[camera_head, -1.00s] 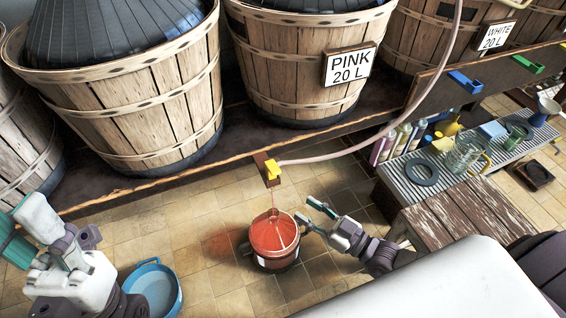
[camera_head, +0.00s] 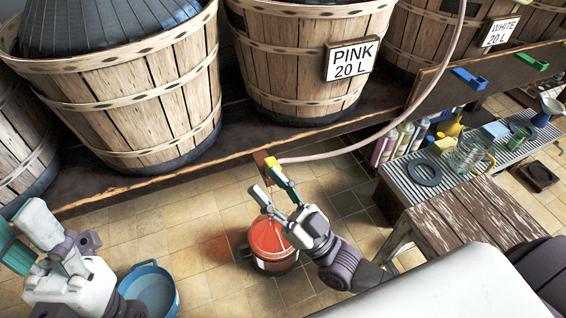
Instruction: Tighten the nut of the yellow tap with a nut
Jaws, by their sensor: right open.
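The yellow tap (camera_head: 271,161) sits on a small brown block at the front of the dark shelf, with a pinkish hose running from it to the right. Its nut is too small to make out. My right gripper (camera_head: 268,186) is open, its fingertips just below the tap and partly covering it. I cannot tell whether they touch it. A red bucket (camera_head: 268,240) stands on the floor below, partly behind my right gripper. My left gripper (camera_head: 24,238) is at the left edge, away from the tap; its jaw opening is unclear.
Wooden baskets (camera_head: 150,95) line the shelf (camera_head: 160,185), one labelled PINK 20 L. A blue tub (camera_head: 152,290) stands at lower left. A ridged bench (camera_head: 412,190) with bottles and a glass jug stands right, beside a wooden stool (camera_head: 470,215).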

